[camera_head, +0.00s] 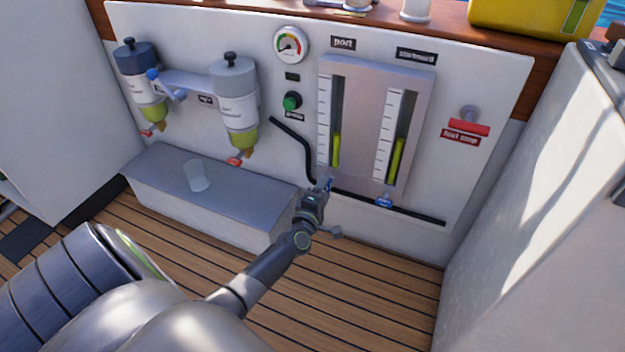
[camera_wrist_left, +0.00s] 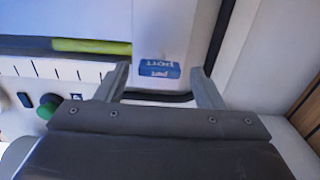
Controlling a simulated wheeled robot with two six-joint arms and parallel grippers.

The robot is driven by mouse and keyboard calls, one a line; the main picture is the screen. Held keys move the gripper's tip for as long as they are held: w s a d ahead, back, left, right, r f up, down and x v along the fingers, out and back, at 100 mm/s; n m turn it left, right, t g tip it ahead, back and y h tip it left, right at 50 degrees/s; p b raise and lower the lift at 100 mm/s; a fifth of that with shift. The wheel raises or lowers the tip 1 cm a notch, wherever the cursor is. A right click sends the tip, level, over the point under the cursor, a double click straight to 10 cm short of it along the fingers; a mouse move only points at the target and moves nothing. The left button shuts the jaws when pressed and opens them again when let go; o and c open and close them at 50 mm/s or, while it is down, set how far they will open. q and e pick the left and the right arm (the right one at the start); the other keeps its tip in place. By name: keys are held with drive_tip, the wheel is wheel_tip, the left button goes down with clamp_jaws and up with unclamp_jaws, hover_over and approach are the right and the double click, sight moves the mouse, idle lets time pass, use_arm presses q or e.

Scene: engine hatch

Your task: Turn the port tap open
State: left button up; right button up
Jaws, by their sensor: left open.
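The port tap is a small blue handle (camera_wrist_left: 160,70) marked "port", below the port sight tube (camera_head: 336,130). In the head view only a bit of its blue (camera_head: 328,184) shows, as my left gripper (camera_head: 321,190) covers most of it. In the left wrist view the gripper's two fingers are spread, one on each side of the blue handle, with gaps between; I cannot tell how far the handle is from the fingertips in depth. The port tube shows a yellow-green column at its bottom. My right gripper is not in view.
A similar blue tap (camera_head: 384,202) sits below the starboard tube (camera_head: 398,150). A black hose (camera_head: 295,137) runs close to my left gripper. A grey-topped box (camera_head: 235,190) bearing a clear cup (camera_head: 196,175) stands to the left. A red fuel stop handle (camera_head: 469,127) is on the right.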

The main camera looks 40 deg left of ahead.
use_arm(q)
drive_tip(key=p+v, duration=0.1)
drive_tip(key=v, duration=1.5)
drive_tip(key=shift+s, duration=0.4)
